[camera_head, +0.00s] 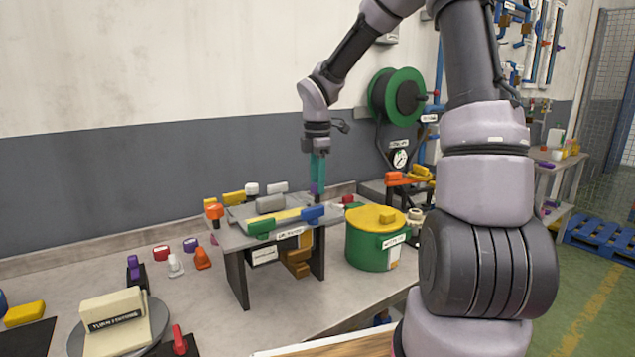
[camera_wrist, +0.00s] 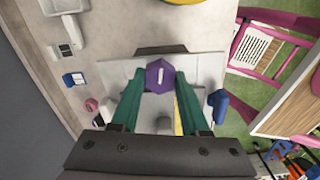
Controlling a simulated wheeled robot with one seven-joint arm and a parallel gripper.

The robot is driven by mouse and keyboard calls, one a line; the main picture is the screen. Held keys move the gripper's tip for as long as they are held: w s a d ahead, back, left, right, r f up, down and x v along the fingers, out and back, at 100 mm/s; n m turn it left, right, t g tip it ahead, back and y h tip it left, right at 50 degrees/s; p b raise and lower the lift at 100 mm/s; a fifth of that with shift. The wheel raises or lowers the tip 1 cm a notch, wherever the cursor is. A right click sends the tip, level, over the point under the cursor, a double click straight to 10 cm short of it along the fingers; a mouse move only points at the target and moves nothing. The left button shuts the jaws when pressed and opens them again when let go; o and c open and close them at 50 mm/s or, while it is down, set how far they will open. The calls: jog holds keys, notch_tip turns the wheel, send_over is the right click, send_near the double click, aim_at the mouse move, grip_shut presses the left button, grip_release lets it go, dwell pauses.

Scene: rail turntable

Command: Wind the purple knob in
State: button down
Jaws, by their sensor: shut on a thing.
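The purple knob (camera_wrist: 160,76) shows in the wrist view as a faceted purple piece with a white mark on its face. It sits at the edge of a light grey raised bench (camera_wrist: 206,68). My gripper (camera_wrist: 160,80) has long green fingers, one on each side of the knob, and is shut on it. In the head view my gripper (camera_head: 317,188) points straight down at the bench's right rear part. Only a little of the purple knob (camera_head: 314,188) shows there; the fingers hide most of it.
Several coloured handles crowd the bench, including a blue one (camera_head: 313,214) and a green one (camera_head: 262,228). A green pot with a yellow lid (camera_head: 372,217) stands close to the right. A hose reel (camera_head: 397,97) hangs behind. Small loose pieces lie at the left.

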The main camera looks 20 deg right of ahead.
jog(key=m, duration=1.3)
jog(key=shift+m, duration=0.3)
jog(key=m, duration=1.3)
jog(key=shift+w+m, duration=0.1)
jog(key=shift+m, duration=0.2)
jog(key=shift+c, duration=2)
grip_release()
jog(key=shift+r, duration=0.15)
